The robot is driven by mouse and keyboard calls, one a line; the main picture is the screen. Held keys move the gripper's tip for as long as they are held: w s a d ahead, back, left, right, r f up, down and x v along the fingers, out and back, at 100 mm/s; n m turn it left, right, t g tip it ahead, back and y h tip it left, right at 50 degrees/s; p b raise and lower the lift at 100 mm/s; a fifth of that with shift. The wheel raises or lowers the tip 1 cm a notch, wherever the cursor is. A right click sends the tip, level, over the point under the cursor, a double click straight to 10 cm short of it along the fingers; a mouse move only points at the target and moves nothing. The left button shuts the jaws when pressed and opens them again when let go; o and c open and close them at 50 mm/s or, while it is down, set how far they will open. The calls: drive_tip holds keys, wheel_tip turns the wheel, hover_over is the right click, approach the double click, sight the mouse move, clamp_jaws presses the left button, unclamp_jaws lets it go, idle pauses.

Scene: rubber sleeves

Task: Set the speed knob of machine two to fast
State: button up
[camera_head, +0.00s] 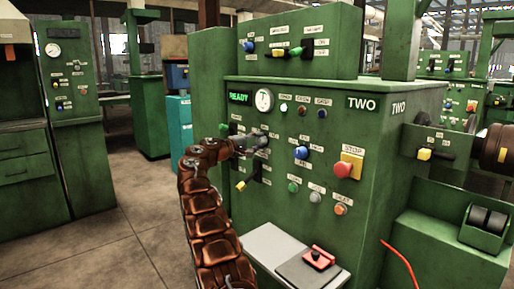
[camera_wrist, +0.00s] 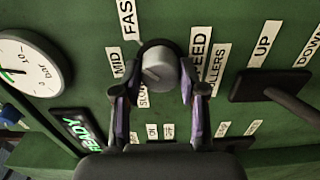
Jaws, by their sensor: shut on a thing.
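Machine two (camera_head: 375,160) is a green cabinet marked TWO in the head view, with a lit READY display (camera_head: 239,97). My gripper (camera_wrist: 160,90) is at its front panel, fingers on either side of the round grey speed knob (camera_wrist: 159,68), shut on it. In the wrist view the labels FAST (camera_wrist: 128,18), MID (camera_wrist: 117,62) and SLOW lie along the knob's left side. A SPEED ROLLERS label is on its right, partly behind a finger. I cannot tell for sure which label the knob points at. In the head view my gripper (camera_head: 250,143) covers the knob.
A round gauge (camera_wrist: 30,68) is left of the knob in the wrist view. A dark lever (camera_wrist: 285,98) by the UP label is close on the right. In the head view a red stop button (camera_head: 344,169) and a blue knob (camera_head: 301,152) are right of my gripper.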

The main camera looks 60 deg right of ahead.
drive_tip(key=shift+f+m+b, duration=0.1)
drive_tip(key=shift+m+b, duration=0.3)
drive_tip(key=shift+m, duration=0.6)
idle(0.3)
drive_tip(key=o, duration=1)
drive_tip(key=shift+c, duration=0.2)
drive_tip(key=shift+o, duration=0.9)
drive_tip(key=shift+a, duration=0.1)
